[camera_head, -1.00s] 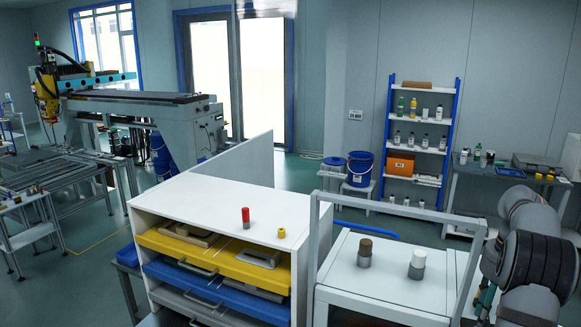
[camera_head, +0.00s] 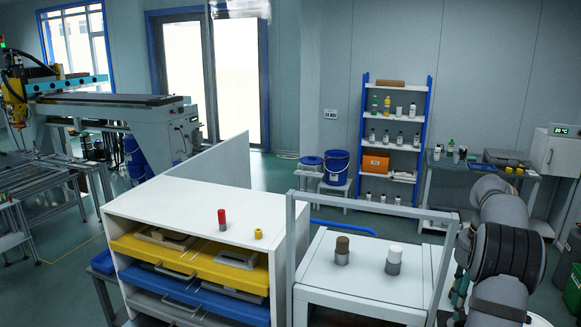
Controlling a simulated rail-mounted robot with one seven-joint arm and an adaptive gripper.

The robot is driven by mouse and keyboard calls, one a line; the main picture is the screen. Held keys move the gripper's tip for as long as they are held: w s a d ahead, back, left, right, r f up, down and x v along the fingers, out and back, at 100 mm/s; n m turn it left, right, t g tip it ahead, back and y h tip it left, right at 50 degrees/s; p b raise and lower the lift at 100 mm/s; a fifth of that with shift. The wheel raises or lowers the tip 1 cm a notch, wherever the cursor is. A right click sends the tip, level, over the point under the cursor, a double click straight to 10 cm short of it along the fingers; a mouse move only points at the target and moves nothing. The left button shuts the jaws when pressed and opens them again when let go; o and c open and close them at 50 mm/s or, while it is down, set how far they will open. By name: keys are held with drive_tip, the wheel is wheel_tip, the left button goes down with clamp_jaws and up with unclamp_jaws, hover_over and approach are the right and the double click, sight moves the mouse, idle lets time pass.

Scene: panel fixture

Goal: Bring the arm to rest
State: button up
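My arm (camera_head: 505,245) shows at the right edge of the head view, with a dark joint and grey links. It is bent and its lower part runs out of the picture at the bottom. My gripper is not in view, so I cannot see its state or whether it holds anything. The arm stands just right of the grey-framed white cart (camera_head: 340,282) and appears apart from the things on top of it.
A brown-topped cylinder (camera_head: 342,251) and a white-topped cylinder (camera_head: 393,259) stand on the cart. A white drawer cabinet (camera_head: 170,205) to the left bears a red-and-grey cylinder (camera_head: 222,219) and a small yellow piece (camera_head: 258,233). A blue-framed shelf (camera_head: 391,140) stands behind.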

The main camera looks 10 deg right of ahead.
drive_tip(key=shift+f, duration=0.75)
drive_tip(key=m, duration=0.6)
drive_tip(key=shift+w+d+r+m, duration=0.1)
drive_tip(key=shift+m, duration=0.3)
drive_tip(key=m, duration=0.3)
drive_tip(key=shift+d+b, duration=0.1)
drive_tip(key=shift+b, duration=0.25)
drive_tip(key=shift+m+b, duration=0.45)
drive_tip(key=shift+m, duration=0.95)
